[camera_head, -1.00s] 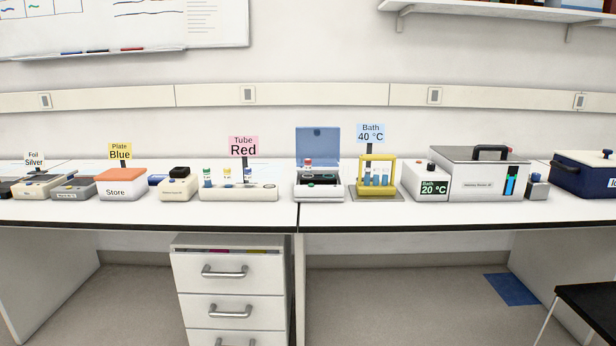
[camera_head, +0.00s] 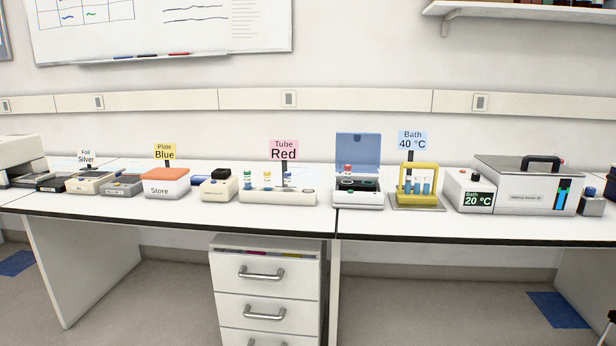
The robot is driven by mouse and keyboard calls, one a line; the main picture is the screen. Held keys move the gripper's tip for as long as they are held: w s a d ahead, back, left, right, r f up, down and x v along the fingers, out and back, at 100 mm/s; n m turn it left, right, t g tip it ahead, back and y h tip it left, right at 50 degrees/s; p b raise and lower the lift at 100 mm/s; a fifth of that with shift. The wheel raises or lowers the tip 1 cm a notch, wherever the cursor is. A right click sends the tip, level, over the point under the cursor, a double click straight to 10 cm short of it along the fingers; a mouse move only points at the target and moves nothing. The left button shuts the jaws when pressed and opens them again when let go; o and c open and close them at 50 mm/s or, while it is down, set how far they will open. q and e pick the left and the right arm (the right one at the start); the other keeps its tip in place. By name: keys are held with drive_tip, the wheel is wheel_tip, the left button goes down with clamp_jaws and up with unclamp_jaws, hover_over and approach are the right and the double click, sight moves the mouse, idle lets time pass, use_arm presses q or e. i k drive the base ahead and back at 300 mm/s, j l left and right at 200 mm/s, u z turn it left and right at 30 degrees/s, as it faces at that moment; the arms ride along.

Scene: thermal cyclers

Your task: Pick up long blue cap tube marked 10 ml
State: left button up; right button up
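A white tube rack (camera_head: 290,198) stands on the bench by the pink "Tube Red" sign (camera_head: 284,150). It holds upright tubes: one with a green cap (camera_head: 247,174), one with a yellow cap (camera_head: 267,174) and one with a blue cap (camera_head: 287,175), partly behind the sign's post. Their labels are too small to read, so I cannot tell which is marked 10 ml. A yellow rack (camera_head: 418,203) by the "Bath 40 °C" sign holds several blue tubes (camera_head: 427,187). Neither of my grippers is in view.
An open device with a blue lid (camera_head: 358,150) stands between the racks. A water bath (camera_head: 525,187) is at the right. An orange-topped "Store" box (camera_head: 166,188) is at the left. Drawers (camera_head: 265,290) stand under the bench. The bench front strip is clear.

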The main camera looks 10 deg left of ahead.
sight(287, 175)
drive_tip(key=i+j, duration=0.2)
drive_tip(key=j, duration=0.2)
drive_tip(key=i+j, duration=0.15)
drive_tip(key=j, duration=0.2)
drive_tip(key=i+j, duration=0.2)
drive_tip(key=j, duration=0.2)
drive_tip(key=i+j, duration=0.15)
drive_tip(key=j, duration=0.2)
